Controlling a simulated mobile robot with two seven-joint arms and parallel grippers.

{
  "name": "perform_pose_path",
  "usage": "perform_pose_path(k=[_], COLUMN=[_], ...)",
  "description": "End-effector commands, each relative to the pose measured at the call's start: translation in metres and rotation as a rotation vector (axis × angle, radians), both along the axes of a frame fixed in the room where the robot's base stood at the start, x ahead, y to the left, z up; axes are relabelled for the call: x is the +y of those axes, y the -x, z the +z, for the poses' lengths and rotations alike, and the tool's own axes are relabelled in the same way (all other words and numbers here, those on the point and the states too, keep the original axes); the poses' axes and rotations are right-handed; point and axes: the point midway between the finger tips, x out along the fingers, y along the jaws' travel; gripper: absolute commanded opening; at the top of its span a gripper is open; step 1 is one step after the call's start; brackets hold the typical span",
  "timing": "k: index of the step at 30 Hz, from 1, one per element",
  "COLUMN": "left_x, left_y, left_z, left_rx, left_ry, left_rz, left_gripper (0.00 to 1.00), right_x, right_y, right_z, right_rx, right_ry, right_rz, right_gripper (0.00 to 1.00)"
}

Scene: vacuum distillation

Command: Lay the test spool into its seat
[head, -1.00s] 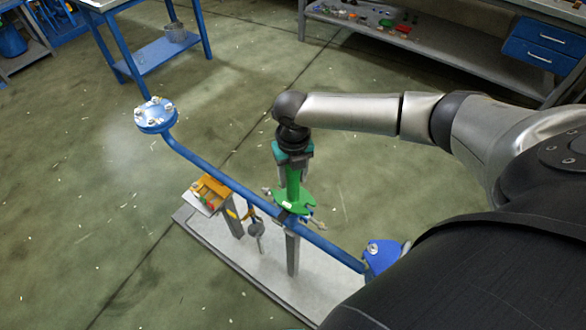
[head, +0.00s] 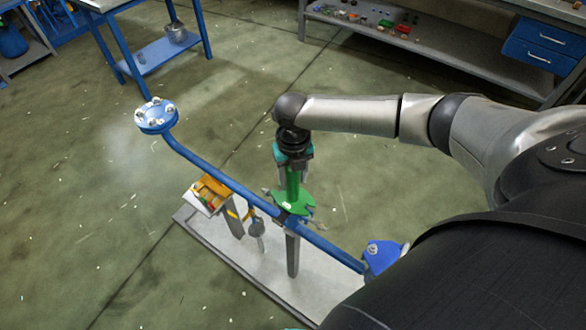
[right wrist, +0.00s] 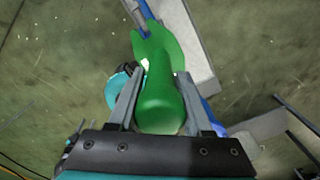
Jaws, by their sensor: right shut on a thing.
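The green test spool (head: 292,185) is upright in my right gripper (head: 294,162), over the middle of the blue pipe (head: 225,180). Its wide lower green part is at the pipe in the picture; I cannot tell whether they touch. In the right wrist view, my right gripper's two grey fingers (right wrist: 158,105) are shut on the green spool (right wrist: 162,85), one on each side. A grey post (head: 292,255) stands below the pipe there. I cannot make out the seat clearly; the spool and gripper cover that area. My left gripper is not in view.
The pipe runs from a bolted blue flange (head: 157,113) to a blue end piece (head: 382,255) beside my arm. A grey base plate (head: 255,270) lies below. Benches line the back; open floor lies around.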

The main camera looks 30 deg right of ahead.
Motion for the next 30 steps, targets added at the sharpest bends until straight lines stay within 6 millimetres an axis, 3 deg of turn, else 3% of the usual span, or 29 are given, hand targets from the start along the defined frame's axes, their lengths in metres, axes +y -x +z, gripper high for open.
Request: perform_pose_path(k=[26, 27, 30], left_x=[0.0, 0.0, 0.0], left_y=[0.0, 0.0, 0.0], left_z=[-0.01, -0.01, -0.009], left_rx=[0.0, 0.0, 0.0], left_ry=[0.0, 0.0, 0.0], left_rz=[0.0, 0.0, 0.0], left_gripper=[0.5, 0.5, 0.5], right_x=[0.001, 0.001, 0.0], right_y=[-0.002, -0.002, -0.001], right_z=[-0.015, -0.015, -0.015], right_rx=[-0.005, -0.005, -0.003], right_ry=[-0.002, -0.002, -0.001], right_rz=[0.0, 0.0, 0.0], right_gripper=[0.0, 0.52, 0.63])
